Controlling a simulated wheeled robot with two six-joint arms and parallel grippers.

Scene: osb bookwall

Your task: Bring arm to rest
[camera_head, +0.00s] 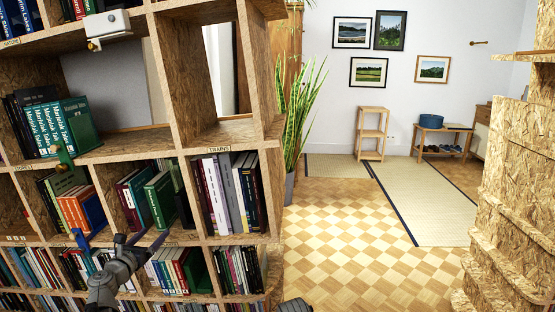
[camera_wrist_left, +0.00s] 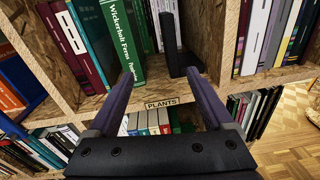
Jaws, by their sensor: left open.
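My left gripper (camera_head: 140,243) is in front of the OSB bookshelf (camera_head: 200,240), at the height of a row of books in its lower middle. Its two fingers are spread apart with nothing between them. In the left wrist view my left gripper (camera_wrist_left: 158,88) shows open fingers in front of a shelf edge labelled "PLANTS". My right gripper is not clearly visible.
The shelf holds several rows of books, including white ones (camera_head: 212,195) under the "TRAINS" label. A tall potted plant (camera_head: 292,120) stands beside the shelf. The checkered floor (camera_head: 350,240) is open to the right. Another OSB structure (camera_head: 515,200) stands at the right edge.

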